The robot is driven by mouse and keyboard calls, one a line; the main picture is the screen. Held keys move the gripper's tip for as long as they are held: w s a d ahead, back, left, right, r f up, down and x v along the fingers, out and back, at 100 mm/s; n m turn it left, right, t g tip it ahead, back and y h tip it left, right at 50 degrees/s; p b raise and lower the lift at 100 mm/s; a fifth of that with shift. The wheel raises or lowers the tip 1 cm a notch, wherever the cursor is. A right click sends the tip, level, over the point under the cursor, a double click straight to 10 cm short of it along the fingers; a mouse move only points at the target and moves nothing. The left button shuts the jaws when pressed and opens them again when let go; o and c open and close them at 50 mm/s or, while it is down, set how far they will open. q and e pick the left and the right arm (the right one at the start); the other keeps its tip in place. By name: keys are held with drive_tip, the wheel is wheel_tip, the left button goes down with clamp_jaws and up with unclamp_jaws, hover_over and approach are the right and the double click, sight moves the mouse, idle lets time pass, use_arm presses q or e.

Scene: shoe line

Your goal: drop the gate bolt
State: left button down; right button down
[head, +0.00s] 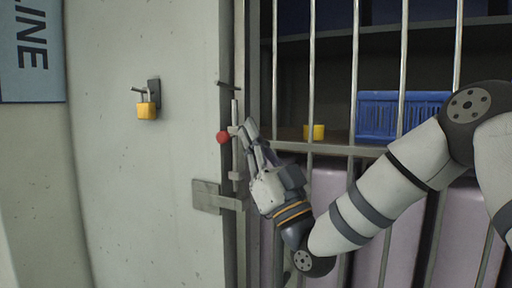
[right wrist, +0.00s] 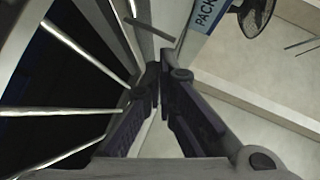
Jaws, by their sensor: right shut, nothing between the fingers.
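The gate bolt (head: 235,150) is an upright metal rod on the gate's edge post, with a red round knob (head: 223,137) sticking out to the left. A metal bracket (head: 207,196) sits on the wall below it. My right gripper (head: 244,129) is shut and empty, its fingertips close beside the bolt near the knob's height; I cannot tell whether they touch it. In the right wrist view the shut fingers (right wrist: 158,72) point up toward a grey metal bar (right wrist: 149,28). The barred gate (head: 311,85) stands right of the bolt. My left gripper is not in view.
A yellow padlock (head: 147,110) hangs on a wall hook at left. Behind the bars are a blue crate (head: 388,116) and a yellow object (head: 314,132). A fan (right wrist: 254,14) shows in the right wrist view.

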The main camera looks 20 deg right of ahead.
sight(236, 132)
drive_tip(key=w, duration=0.1)
drive_tip(key=w+a, duration=0.1)
drive_tip(key=w, duration=0.3)
drive_tip(key=shift+w+a+r+b, duration=0.15)
drive_tip(key=shift+a+b, duration=0.1)
drive_tip(key=shift+b, duration=0.05)
